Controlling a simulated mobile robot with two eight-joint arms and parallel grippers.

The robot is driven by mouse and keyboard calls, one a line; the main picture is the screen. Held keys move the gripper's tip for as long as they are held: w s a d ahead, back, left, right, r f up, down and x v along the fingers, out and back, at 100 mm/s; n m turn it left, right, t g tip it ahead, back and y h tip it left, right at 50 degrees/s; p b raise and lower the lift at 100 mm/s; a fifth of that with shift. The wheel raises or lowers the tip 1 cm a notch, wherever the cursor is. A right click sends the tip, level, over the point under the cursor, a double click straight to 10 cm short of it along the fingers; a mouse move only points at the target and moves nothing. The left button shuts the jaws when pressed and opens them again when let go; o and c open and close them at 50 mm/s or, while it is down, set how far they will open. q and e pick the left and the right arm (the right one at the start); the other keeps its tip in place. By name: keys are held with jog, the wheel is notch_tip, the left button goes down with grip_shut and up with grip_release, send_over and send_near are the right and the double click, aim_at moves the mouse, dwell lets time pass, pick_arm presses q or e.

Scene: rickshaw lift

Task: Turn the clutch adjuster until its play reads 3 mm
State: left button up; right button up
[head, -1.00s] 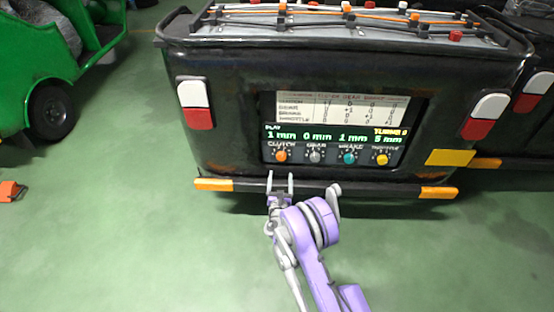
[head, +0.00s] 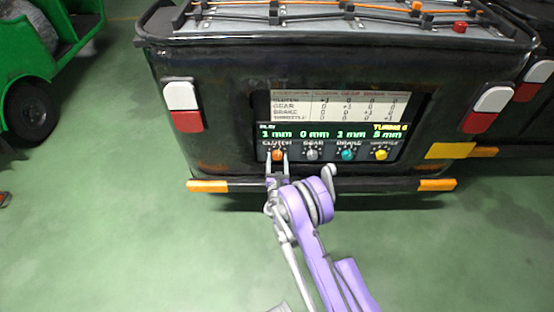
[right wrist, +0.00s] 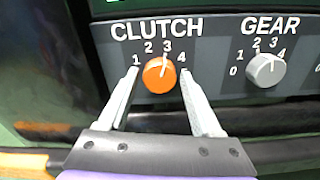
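The orange clutch adjuster (right wrist: 159,75) is a round knob on the grey panel, with a white pointer mark towards the 3 on its dial. In the head view the clutch knob (head: 278,155) is partly behind my right gripper (head: 277,160). In the right wrist view my right gripper (right wrist: 159,78) is open, one finger on each side of the knob, with gaps visible. Whether the tips reach past the knob's face is hard to tell. The play display (head: 330,134) reads clutch 1 mm, gear 0 mm, brake 1 mm, throttle 5 mm.
The grey gear knob (right wrist: 265,70) is close on the right; the teal brake (head: 347,155) and yellow throttle (head: 381,155) knobs follow. A chart (head: 340,108) hangs above the display. A dark bumper (head: 350,186) runs below.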

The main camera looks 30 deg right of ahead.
grip_shut()
jog(key=shift+m, duration=0.3)
jog(key=m, duration=0.7)
jog(key=shift+m, duration=0.4)
jog(key=m+p, duration=0.1)
jog(key=m, duration=0.2)
jog(key=shift+m, duration=0.3)
jog(key=shift+d+m+p, duration=0.1)
jog(key=shift+m+p, duration=0.25)
jog(key=shift+m, duration=1.55)
